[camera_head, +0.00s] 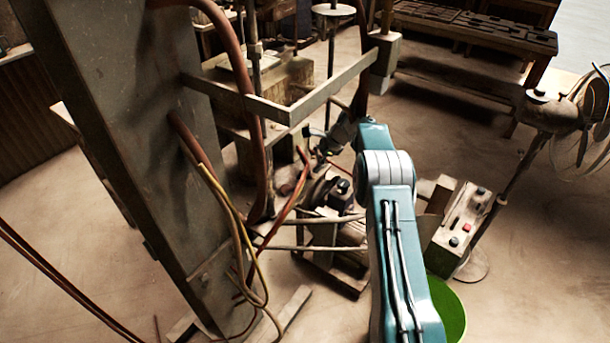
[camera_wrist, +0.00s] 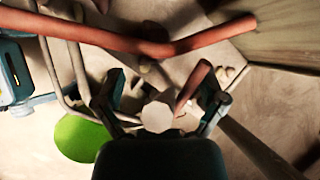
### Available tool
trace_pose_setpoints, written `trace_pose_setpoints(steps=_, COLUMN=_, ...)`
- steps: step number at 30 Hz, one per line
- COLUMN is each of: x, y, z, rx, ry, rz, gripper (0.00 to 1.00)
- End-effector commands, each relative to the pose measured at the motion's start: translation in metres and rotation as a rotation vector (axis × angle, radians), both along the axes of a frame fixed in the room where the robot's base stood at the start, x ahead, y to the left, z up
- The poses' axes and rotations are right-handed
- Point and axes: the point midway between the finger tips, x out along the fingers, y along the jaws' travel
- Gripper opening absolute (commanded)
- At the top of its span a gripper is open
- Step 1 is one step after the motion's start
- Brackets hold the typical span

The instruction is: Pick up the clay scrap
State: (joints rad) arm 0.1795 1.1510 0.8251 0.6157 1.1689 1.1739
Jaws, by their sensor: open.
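In the wrist view my gripper (camera_wrist: 168,88) is open, with its two dark fingers spread apart. A pale, roughly octagonal piece (camera_wrist: 157,117) shows between the fingers, close to the palm. I cannot tell whether it is the clay scrap or part of the press. In the head view my teal arm reaches toward the press, and my gripper (camera_head: 322,155) is small and partly hidden by press parts.
A red-brown hose (camera_wrist: 150,46) crosses beyond my fingers. The press column (camera_head: 120,120) and its frame bar (camera_head: 335,83) stand close to my arm. A green bucket (camera_head: 449,309), a control box (camera_head: 460,229) and a fan (camera_head: 588,115) stand at right. Open floor lies further right.

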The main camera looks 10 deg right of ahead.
Motion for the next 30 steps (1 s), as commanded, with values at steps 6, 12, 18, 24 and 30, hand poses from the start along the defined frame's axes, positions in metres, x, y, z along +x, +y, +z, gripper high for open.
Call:
trace_pose_setpoints(steps=6, x=-0.003, y=0.012, z=-0.026, rx=-0.001, ry=0.004, rz=0.001, gripper=0.90)
trace_pose_setpoints(steps=12, x=0.000, y=0.024, z=-0.044, rx=-0.002, ry=0.000, rz=0.000, gripper=0.90)
trace_pose_setpoints(steps=18, x=0.001, y=0.024, z=-0.044, rx=-0.002, ry=0.000, rz=0.000, gripper=0.82)
trace_pose_setpoints(steps=24, x=0.000, y=0.024, z=-0.044, rx=-0.002, ry=0.001, rz=-0.001, gripper=0.02)
trace_pose_setpoints(steps=30, x=0.000, y=0.024, z=-0.045, rx=-0.002, ry=0.002, rz=-0.001, gripper=0.01)
